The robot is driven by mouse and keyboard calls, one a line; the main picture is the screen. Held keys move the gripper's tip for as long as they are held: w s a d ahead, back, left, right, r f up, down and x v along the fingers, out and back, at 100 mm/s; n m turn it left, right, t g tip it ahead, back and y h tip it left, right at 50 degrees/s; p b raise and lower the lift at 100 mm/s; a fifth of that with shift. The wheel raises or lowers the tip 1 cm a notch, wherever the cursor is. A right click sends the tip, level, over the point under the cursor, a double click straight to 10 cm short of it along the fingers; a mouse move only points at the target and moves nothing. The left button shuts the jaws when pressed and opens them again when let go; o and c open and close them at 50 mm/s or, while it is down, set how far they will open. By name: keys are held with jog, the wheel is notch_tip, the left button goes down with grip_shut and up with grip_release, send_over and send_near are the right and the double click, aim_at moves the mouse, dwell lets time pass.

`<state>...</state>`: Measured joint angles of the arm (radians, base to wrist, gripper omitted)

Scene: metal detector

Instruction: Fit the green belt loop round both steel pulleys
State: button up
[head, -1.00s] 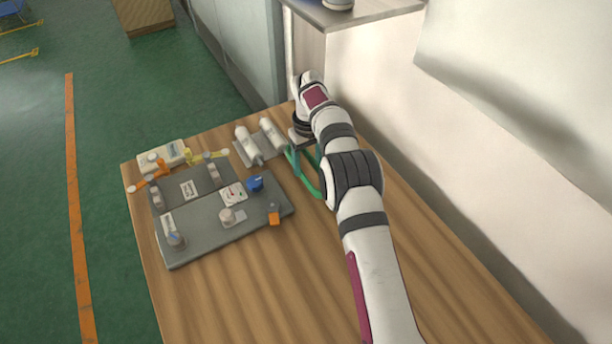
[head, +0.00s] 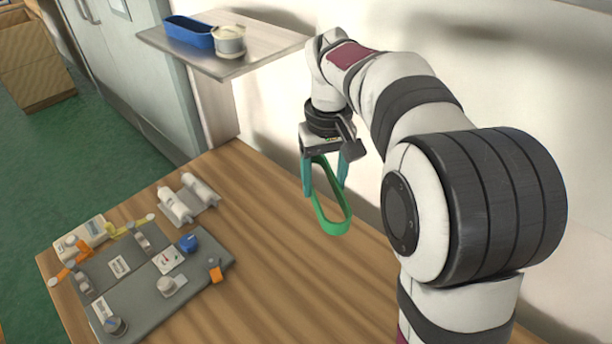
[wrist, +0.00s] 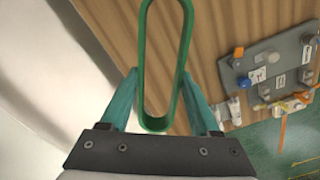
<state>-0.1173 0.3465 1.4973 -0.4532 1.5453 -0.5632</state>
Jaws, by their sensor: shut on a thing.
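My gripper (head: 325,185) has teal fingers shut on the green belt loop (head: 336,226). The belt hangs below the fingers as a long narrow loop, clear of the table. In the wrist view the belt (wrist: 145,45) runs up from between the fingers (wrist: 155,85). A grey board (head: 200,297) lies at the lower left of the head view, well apart from the belt. Two round metallic parts on it, one near its front corner (head: 115,326) and one near its middle (head: 168,286), look like the steel pulleys; I cannot be sure. Nothing green is around them.
The board also carries a blue knob (head: 188,242), an orange block (head: 215,274) and a gauge. Two white cylinders (head: 186,200) lie behind it. A shelf (head: 262,42) with a blue bin (head: 188,31) and a tin (head: 229,41) juts from the wall. The wooden table (head: 290,290) is clear right of the board.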

jog(key=s+a+n, duration=0.1)
jog(key=s, duration=0.1)
jog(key=n, duration=2.3)
send_over(146, 309)
notch_tip(146, 309, down, 14)
jog(key=shift+f, duration=2.45)
jog(key=shift+f, duration=0.45)
jog(key=shift+f, duration=1.55)
jog(key=shift+f, duration=0.15)
